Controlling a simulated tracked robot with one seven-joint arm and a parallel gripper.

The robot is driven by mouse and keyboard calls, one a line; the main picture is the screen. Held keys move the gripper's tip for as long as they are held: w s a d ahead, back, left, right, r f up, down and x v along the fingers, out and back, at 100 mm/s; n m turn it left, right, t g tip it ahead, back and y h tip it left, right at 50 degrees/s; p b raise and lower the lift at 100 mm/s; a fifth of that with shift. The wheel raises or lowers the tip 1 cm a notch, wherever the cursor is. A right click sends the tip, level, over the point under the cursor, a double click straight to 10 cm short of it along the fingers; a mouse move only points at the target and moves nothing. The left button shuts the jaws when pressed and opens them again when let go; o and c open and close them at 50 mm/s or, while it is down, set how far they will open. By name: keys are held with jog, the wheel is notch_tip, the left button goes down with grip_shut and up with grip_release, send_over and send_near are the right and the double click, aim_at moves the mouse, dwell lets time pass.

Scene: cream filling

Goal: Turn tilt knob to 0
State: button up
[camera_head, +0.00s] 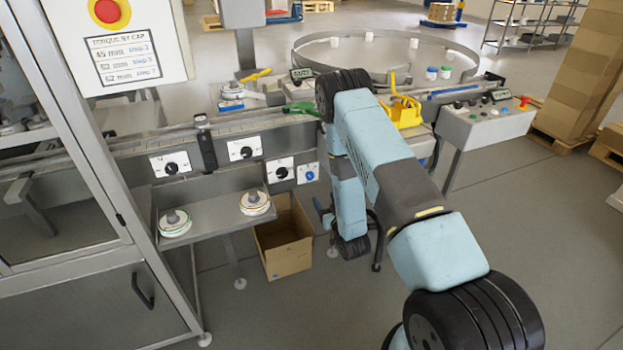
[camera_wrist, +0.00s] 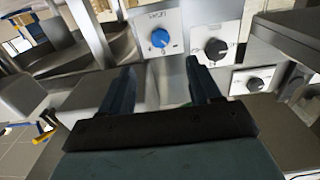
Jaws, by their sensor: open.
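Several white panels with dial knobs line the front of the conveyor. A blue knob (camera_head: 309,175) is on the rightmost panel, and a black knob (camera_head: 281,172) is beside it. Two more black knobs (camera_head: 243,152) (camera_head: 171,168) are farther left. The labels are too small to tell which one is tilt. In the wrist view the blue knob (camera_wrist: 160,38) lies ahead between the finger directions, with black knobs (camera_wrist: 215,48) (camera_wrist: 257,84) to its right. My gripper (camera_wrist: 164,78) is open and empty, apart from the blue knob; its fingers are mostly hidden in the head view.
A metal shelf (camera_head: 215,202) with two round, topped items juts out below the panels. An open cardboard box (camera_head: 283,240) stands on the floor beneath. A yellow part (camera_head: 403,112) and a button console (camera_head: 485,120) are to the right.

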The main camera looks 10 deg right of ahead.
aim_at(311, 178)
jog(key=x, duration=1.3)
jog(key=shift+w, duration=0.2)
jog(key=shift+a, duration=0.1)
jog(key=c, duration=1)
